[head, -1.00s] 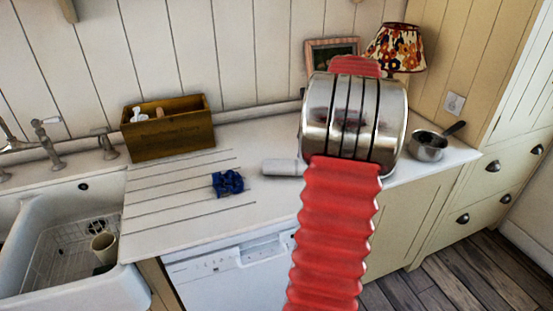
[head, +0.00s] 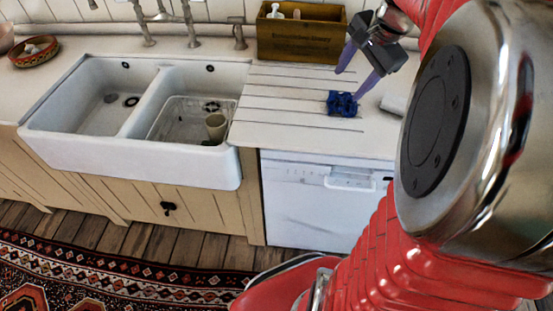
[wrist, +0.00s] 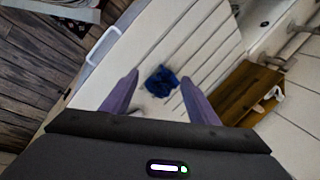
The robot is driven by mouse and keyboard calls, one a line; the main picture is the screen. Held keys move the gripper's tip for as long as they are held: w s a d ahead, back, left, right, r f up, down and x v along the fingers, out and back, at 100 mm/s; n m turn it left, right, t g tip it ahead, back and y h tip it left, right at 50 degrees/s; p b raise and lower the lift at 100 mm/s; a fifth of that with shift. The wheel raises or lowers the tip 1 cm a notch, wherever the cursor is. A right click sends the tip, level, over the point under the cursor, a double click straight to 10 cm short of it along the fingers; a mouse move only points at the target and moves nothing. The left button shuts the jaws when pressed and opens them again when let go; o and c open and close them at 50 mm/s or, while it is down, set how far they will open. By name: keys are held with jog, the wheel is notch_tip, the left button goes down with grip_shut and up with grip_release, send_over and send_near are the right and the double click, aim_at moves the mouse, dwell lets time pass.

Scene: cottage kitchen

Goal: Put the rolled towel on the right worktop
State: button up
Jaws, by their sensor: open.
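A pale rolled towel (head: 394,103) lies on the white worktop just right of the blue cloth; my arm hides much of it in the head view. I cannot make it out in the wrist view. My gripper (head: 350,84) has purple fingers spread apart with nothing between them. It hangs above the grooved drainer, near the crumpled blue cloth (head: 342,104). In the wrist view the blue cloth (wrist: 161,82) shows between and beyond the fingertips. My arm covers the worktop's right part.
A wooden box (head: 300,38) with small items stands against the wall behind the grooves. A double white sink (head: 180,162) with taps and a cup (head: 216,127) is to the left. A white dishwasher (head: 318,205) is below the drainer. A patterned rug (head: 120,270) covers the floor.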

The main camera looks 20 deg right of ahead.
jog(key=s+a+f+n, duration=0.1)
jog(key=s+a+n, duration=0.3)
jog(key=a, duration=0.4)
jog(key=s+a+f+n+t, duration=0.1)
jog(key=s+a+n, duration=0.3)
jog(key=a+n, duration=0.3)
jog(key=s+a+f+n, duration=0.2)
jog(key=s+a+n, duration=0.3)
jog(key=a, duration=0.5)
jog(key=shift+n, duration=0.4)
